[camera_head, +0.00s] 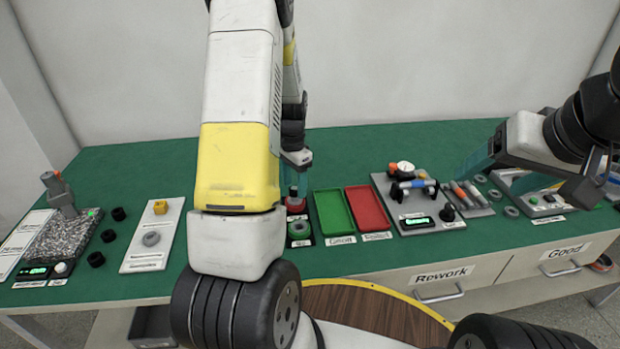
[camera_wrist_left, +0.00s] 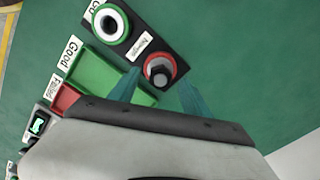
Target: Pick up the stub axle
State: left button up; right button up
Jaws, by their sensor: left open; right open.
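A dark grey stepped pin (camera_wrist_left: 159,71), which looks like the stub axle, stands in a red ring (camera_wrist_left: 178,62) on a black plate in the left wrist view. In the head view it is mostly hidden; the red ring (camera_head: 296,205) shows just below my left gripper (camera_head: 297,160). My left gripper is open and empty; in the wrist view its teal fingers (camera_wrist_left: 158,84) point at the pin, one on either side, apparently above it. My right gripper (camera_head: 500,178) is open over the right side of the table, with nothing seen between its fingers.
The black plate also bears a green ring (camera_wrist_left: 110,22). Green (camera_head: 334,213) and red (camera_head: 368,208) trays lie to its right. A grey fixture (camera_head: 418,215) with a blue-banded part stands further right. A granite-like stand (camera_head: 64,235) and white board (camera_head: 153,240) are left.

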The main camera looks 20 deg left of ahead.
pick_arm(q)
notch_tip(320, 180, down, 2)
jog(key=shift+f, duration=0.25)
grip_shut()
jog(key=shift+r, duration=0.2)
jog(key=shift+r, duration=0.3)
jog(key=r, duration=0.3)
jog(key=shift+s+d, duration=0.15)
jog(key=shift+s, duration=0.15)
jog(key=s+d, duration=0.3)
jog(key=s, duration=0.4)
jog(key=s+d+r, duration=0.1)
jog(key=s+d, duration=0.2)
jog(key=s, duration=0.3)
jog(key=shift+s+d+r, duration=0.3)
jog(key=shift+s, duration=0.1)
